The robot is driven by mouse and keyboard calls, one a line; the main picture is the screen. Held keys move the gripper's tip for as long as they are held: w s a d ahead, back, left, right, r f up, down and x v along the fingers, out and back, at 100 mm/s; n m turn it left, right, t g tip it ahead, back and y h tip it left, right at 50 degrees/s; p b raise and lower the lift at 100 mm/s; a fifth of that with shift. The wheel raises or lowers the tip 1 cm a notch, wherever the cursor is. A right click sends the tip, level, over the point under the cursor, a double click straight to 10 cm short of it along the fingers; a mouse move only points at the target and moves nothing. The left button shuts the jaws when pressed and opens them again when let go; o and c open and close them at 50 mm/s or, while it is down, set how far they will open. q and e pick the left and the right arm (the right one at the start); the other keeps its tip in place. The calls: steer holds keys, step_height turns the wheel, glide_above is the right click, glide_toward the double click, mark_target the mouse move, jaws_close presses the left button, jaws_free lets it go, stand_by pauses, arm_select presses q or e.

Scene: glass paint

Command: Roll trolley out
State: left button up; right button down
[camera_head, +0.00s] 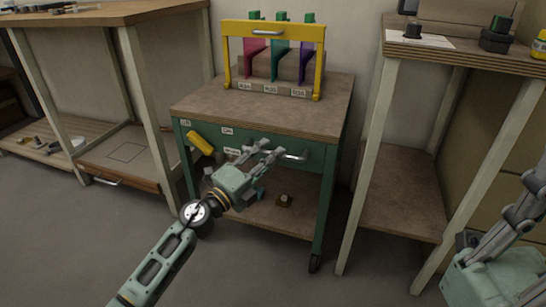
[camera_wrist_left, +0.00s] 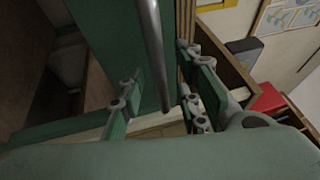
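The trolley (camera_head: 335,120) has a green frame, a wooden top, a lower shelf and small castors. It stands between two wooden benches. A metal handle (camera_head: 293,156) is on its green front. My left gripper (camera_head: 268,149) is at the left part of this handle. In the left wrist view the handle bar (camera_wrist_left: 152,50) runs between the open, spread fingers, with no clear grip on it. My right gripper (camera_head: 510,240) is at the lower right, partly cut off, away from the trolley; its finger opening cannot be made out.
A yellow rack (camera_head: 272,29) with pink, teal and purple panels stands on the trolley top. A yellow object (camera_head: 201,143) is at its left front. The left bench (camera_head: 95,17) and right bench (camera_head: 460,56) flank it. Floor in front is clear.

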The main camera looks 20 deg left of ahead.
arm_select(q)
steer(key=shift+x, duration=0.75)
jaws_close()
